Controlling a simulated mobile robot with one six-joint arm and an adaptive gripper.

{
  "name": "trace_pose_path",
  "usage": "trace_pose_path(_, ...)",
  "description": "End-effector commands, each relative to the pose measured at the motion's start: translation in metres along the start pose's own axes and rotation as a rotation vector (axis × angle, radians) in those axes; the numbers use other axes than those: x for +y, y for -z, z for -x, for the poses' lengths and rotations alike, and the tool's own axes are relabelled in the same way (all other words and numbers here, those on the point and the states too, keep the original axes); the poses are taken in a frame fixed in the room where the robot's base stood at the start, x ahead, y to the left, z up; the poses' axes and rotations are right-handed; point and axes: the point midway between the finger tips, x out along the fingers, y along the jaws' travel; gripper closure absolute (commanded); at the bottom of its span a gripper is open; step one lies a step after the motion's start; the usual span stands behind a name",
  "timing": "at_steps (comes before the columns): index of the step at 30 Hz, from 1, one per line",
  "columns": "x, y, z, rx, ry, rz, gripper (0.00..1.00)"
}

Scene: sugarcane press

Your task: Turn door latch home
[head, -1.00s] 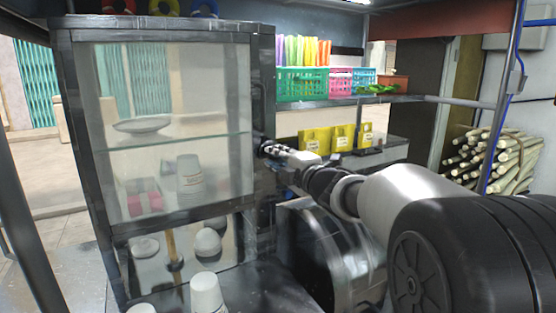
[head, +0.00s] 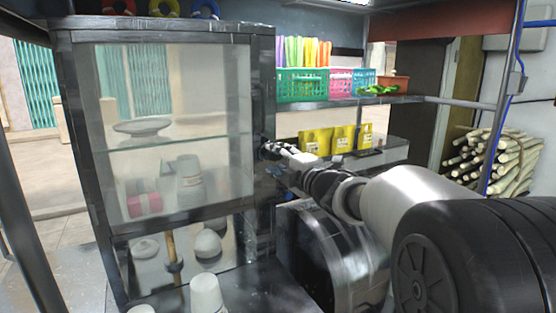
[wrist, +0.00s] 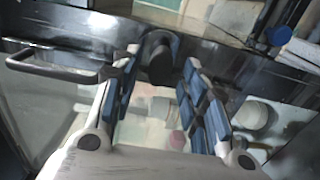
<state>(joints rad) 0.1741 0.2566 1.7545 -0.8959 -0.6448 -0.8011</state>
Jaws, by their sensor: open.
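The glass cabinet (head: 160,32) has a dark frame and stands left of centre in the head view. Its door is at the side where my gripper (head: 268,151) reaches, and it looks shut. In the wrist view, a dark rounded knob, which looks like the door latch (wrist: 158,55), sits on the dark frame. My gripper (wrist: 160,78) is open, with its blue-padded fingers on either side of the knob. I cannot tell whether the pads touch it. A dark bar handle (wrist: 50,72) is left of the fingers. In the head view the latch is hidden by my gripper.
Cups and bowls stand inside the cabinet behind glass. A shelf above holds a green basket (head: 302,87) and a pink basket (head: 340,84). A pile of cane (head: 490,162) lies at far right.

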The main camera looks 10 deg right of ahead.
Motion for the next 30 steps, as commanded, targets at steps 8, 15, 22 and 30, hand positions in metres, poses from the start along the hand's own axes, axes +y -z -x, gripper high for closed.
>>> trace_pose_path(8,0.002,-0.001,0.053,-0.004,-0.002,0.001,0.59)
trace_pose_path(15,0.001,-0.001,0.098,-0.003,-0.002,0.001,0.59)
trace_pose_path(22,0.000,0.000,0.114,0.000,-0.001,0.001,0.59)
trace_pose_path(30,0.000,0.000,0.115,0.000,-0.001,0.001,0.59)
